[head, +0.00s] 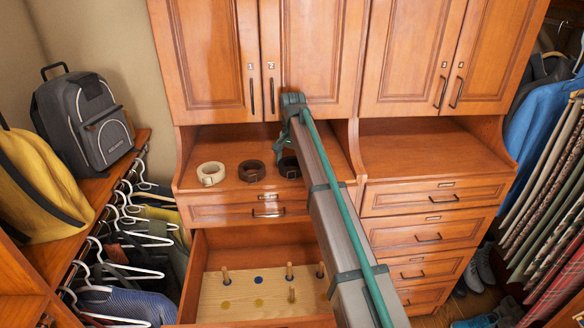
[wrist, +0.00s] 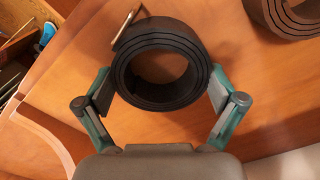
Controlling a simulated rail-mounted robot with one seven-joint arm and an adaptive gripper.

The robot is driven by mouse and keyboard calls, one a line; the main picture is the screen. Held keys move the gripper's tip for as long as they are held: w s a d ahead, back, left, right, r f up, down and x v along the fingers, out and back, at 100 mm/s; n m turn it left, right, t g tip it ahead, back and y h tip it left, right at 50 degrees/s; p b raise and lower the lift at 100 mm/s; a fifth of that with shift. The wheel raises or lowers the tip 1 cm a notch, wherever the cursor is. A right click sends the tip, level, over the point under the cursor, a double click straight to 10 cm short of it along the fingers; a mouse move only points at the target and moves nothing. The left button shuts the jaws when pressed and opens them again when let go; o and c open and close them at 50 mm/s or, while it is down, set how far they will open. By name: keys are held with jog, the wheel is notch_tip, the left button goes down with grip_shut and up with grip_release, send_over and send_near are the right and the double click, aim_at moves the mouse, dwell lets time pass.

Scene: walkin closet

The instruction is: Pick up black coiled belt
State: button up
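The black coiled belt (wrist: 160,92) lies on the wooden counter, its buckle end at the upper left in the wrist view. In the head view, the black belt (head: 289,168) is the rightmost of three coils, partly hidden by my arm. My gripper (wrist: 161,92) is over it with one finger on each side. The fingers are spread wide, close to the coil's outer edge. Whether the pads touch the belt is hard to tell.
A brown coiled belt (head: 251,171) sits close by, left of the black one, and a cream coiled belt (head: 210,173) is further left. Below, an open drawer (head: 240,300) with wooden pegs juts out. Cupboard doors (head: 310,60) stand above. The counter (head: 425,150) at right is clear.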

jog(key=shift+c, duration=1.4)
jog(key=shift+r, duration=0.1)
